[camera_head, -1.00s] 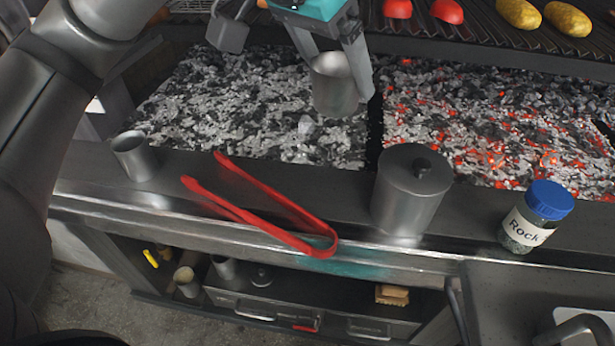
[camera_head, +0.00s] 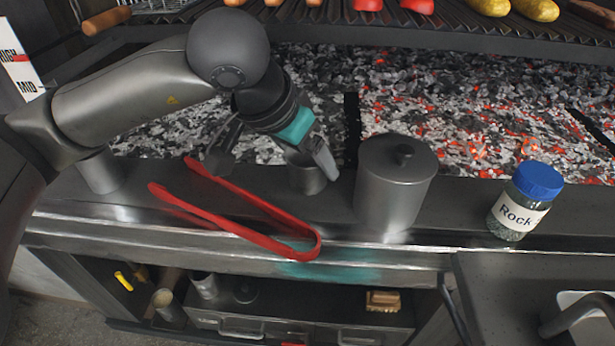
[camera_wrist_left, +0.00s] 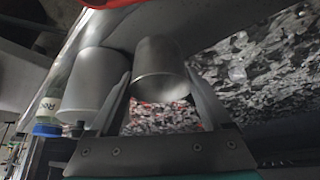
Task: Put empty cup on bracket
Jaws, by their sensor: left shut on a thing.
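A grey metal cup (camera_head: 306,178) is upright at the front ledge, between the red tongs and the lidded canister. My left gripper (camera_head: 312,158) is shut on this cup; in the left wrist view the fingers (camera_wrist_left: 163,105) stand on either side of the cup (camera_wrist_left: 160,72). I cannot tell whether its base touches the ledge. The cup's inside is mostly hidden. A second grey cup (camera_head: 100,173) stands at the left end of the ledge, partly behind my left arm. I cannot make out a bracket. My right gripper is not in view.
Red tongs (camera_head: 250,230) lie on the ledge. The lidded metal canister (camera_head: 396,185) stands close right of the held cup. A blue-capped jar (camera_head: 525,200) is further right. Hot coals (camera_head: 460,110) lie behind. A lower shelf (camera_head: 300,312) holds cups and a brush (camera_head: 383,301).

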